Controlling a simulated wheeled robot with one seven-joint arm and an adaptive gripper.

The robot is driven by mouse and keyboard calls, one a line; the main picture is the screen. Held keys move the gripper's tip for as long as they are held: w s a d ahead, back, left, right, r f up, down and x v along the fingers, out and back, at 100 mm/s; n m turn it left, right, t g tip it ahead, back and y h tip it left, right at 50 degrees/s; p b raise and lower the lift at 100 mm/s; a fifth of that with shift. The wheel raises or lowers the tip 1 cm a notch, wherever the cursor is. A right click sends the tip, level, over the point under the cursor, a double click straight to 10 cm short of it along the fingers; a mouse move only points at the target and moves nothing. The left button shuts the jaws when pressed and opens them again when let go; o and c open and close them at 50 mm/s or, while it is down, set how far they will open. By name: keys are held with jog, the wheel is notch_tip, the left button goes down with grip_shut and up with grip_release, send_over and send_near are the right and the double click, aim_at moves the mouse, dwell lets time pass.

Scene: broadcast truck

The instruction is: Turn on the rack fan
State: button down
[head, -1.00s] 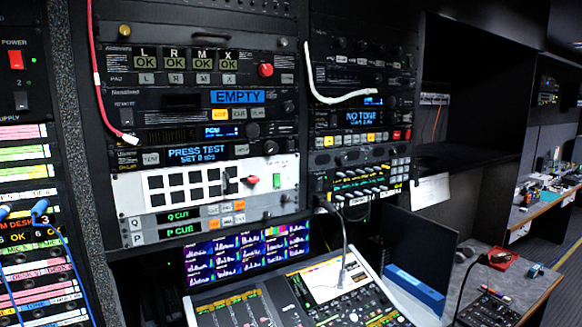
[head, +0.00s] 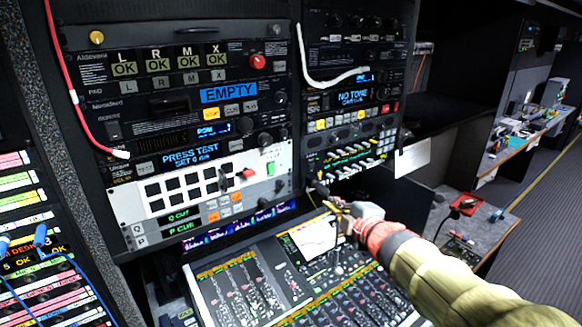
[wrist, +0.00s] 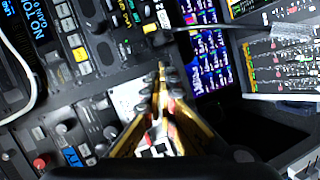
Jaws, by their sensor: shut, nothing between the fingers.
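The equipment rack holds a white panel (head: 130,202) with rows of black square openings. Its right part carries a small black part (head: 224,178), a red-tipped lever (head: 246,173) and a green switch (head: 270,168). I cannot read a fan label on it. My gripper (head: 322,191) is shut and empty, to the right of the white panel and above the mixing console. In the wrist view my gripper (wrist: 162,78) points at the rack, its fingers together, and hides part of a pale panel (wrist: 124,98). I cannot tell whether the fingertips touch anything.
The mixing console (head: 225,300) juts out below the rack. A white cable (head: 305,65) hangs at the upper right units and a red cable (head: 62,70) at the left. A bench (head: 500,245) with a red tray (head: 465,204) stands right.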

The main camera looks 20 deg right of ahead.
aim_at(271, 174)
jog(key=a+r+n+y, duration=0.4)
jog(key=a+n, duration=0.2)
jog(key=a, duration=0.1)
jog(key=shift+t+y, duration=0.4)
jog(key=shift+a+r, duration=0.1)
jog(key=p+x, duration=0.2)
jog(key=x, duration=1.2)
